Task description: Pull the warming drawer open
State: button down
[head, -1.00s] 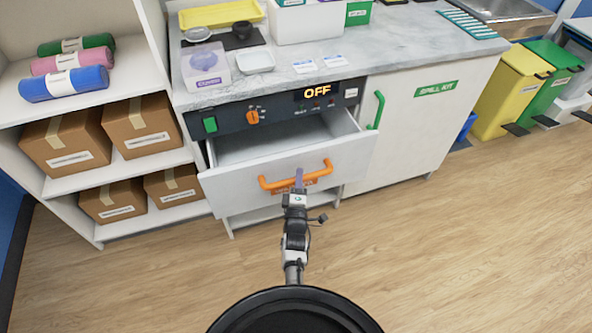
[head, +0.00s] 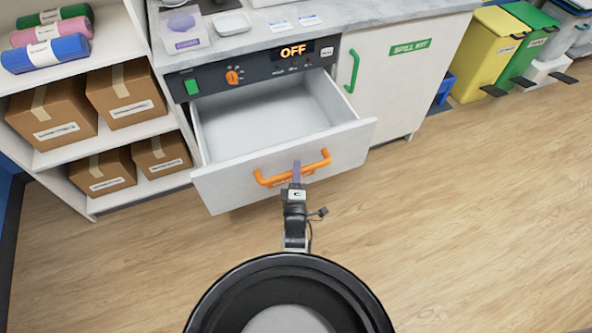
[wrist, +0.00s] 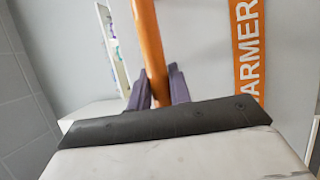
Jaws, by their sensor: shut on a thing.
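The warming drawer (head: 225,186) is a white drawer below a dark control panel, and it stands well open. Its inside (head: 262,125) is bare where I can see it. An orange bar handle (head: 265,181) crosses the drawer's front. My gripper (head: 296,172) is at the handle, right of its middle, with its purple fingers shut on the bar. In the wrist view the orange handle (wrist: 150,50) runs between the two purple fingers (wrist: 160,88). Part of an orange "WARMER" label (wrist: 247,45) shows on the drawer front there.
The control panel (head: 262,68) reads OFF, with a green switch and an orange knob. A white spill kit cabinet (head: 400,95) with a green handle stands to the right. Shelves with boxes (head: 125,95) stand to the left. The wooden floor (head: 450,230) in front is clear.

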jog(key=c, duration=1.3)
grip_release()
jog(key=shift+s+f, duration=0.1)
jog(key=shift+s, duration=0.05)
